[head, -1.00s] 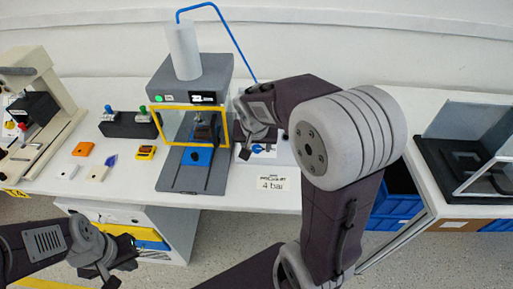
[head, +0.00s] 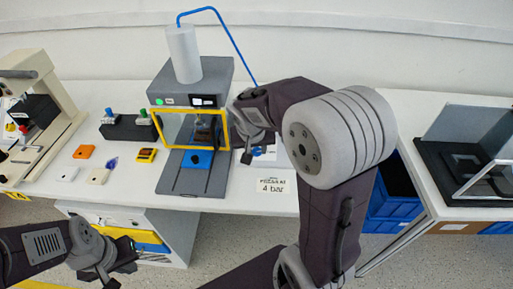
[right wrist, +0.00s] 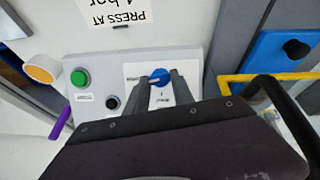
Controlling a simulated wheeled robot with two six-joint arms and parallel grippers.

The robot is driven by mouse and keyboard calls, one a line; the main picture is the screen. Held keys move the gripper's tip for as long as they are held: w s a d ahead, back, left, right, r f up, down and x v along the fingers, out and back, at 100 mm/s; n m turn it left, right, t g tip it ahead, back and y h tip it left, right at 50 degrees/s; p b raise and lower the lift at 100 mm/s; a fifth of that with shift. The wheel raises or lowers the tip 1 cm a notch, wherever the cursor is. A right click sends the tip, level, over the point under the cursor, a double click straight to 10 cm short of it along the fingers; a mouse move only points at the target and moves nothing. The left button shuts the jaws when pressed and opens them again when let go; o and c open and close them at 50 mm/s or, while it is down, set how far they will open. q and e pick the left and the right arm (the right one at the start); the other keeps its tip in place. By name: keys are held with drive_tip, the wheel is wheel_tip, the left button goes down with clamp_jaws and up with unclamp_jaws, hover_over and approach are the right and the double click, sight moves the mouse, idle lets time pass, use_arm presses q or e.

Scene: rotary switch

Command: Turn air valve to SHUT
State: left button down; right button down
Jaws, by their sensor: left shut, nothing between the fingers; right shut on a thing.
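The air valve is a blue knob (right wrist: 159,77) on a white label plate (right wrist: 136,71) on a grey panel in the right wrist view. My right gripper (right wrist: 160,84) is shut on the blue knob, with one finger on each side of it. The small print on the label is too small to read, so I cannot tell the knob's setting. In the head view my right gripper (head: 250,153) is beside the press, and my arm hides most of the panel. My left gripper (head: 122,264) is shut and empty at the lower left, in front of the bench.
A "4 bar" sign (head: 270,186) lies at the bench's front edge.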

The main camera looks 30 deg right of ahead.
drive_tip(key=n+h, duration=0.1)
drive_tip(key=n, duration=0.2)
drive_tip(key=shift+a, duration=0.15)
drive_tip(key=n+h, duration=0.1)
drive_tip(key=n, duration=0.2)
drive_tip(key=shift+w+a+f+n, duration=0.1)
drive_tip(key=shift+n, duration=0.2)
drive_tip(key=n, duration=0.2)
drive_tip(key=n+h+b, duration=0.1)
drive_tip(key=n, duration=0.1)
drive_tip(key=shift+a+f+h, duration=0.1)
drive_tip(key=shift+a+h, duration=0.05)
drive_tip(key=shift+h, duration=0.15)
drive_tip(key=shift+n+t+h+b, duration=0.4)
drive_tip(key=shift+n+t, duration=0.1)
drive_tip(key=shift+n, duration=1.8)
drive_tip(key=c, duration=1.1)
unclamp_jaws()
